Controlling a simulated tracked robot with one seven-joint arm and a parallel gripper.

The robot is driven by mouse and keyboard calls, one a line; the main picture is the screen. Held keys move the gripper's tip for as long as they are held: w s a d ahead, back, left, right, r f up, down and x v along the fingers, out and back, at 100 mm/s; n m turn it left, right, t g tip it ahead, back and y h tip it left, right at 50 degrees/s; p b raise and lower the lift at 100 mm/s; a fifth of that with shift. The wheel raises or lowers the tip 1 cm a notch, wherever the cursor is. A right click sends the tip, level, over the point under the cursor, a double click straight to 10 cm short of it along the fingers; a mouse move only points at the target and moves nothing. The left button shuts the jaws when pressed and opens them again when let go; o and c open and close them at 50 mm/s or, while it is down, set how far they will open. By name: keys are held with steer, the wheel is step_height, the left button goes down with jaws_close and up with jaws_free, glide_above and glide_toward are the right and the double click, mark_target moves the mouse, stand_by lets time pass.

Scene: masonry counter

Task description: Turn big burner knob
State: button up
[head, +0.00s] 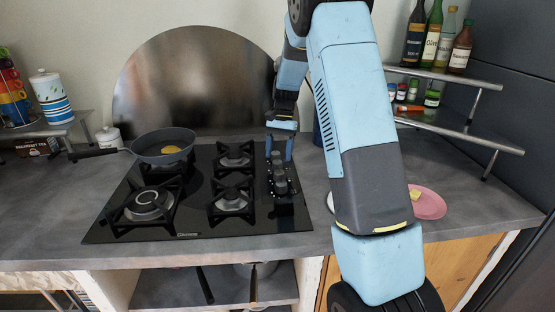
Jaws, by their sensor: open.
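The black cooktop (185,229) is set into the counter, with a column of dark knobs (281,187) along its right side. The biggest-looking burner (148,205) is at the front left. I cannot tell from the picture which knob belongs to it. My gripper (279,154) points down at the far end of the knob column. Its blue fingers are apart, one on each side of the column there. I cannot tell whether they touch a knob. The farthest knob is partly hidden by the gripper.
A pink plate (428,204) lies right of my arm. A shelf (455,138) with bottles and jars stands at the right. A striped canister (51,97) is at the left. The front left counter is clear.

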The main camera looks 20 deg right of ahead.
steer(key=v, duration=1.1)
steer(key=s+a+r+n+t+h, duration=0.1)
steer(key=s+r+n+t, duration=0.1)
steer(key=s+r, duration=0.55)
steer(key=s+a+r+n+t, duration=0.15)
steer(key=s+r, duration=0.25)
steer(key=s, duration=0.6)
steer(key=s+a+f+n+t+h, duration=0.1)
steer(key=s+n+t, duration=0.2)
steer(key=s, duration=1.7)
steer(key=t, duration=0.3)
steer(key=shift+s+f+h, duration=0.15)
steer(key=shift+s+h, duration=0.15)
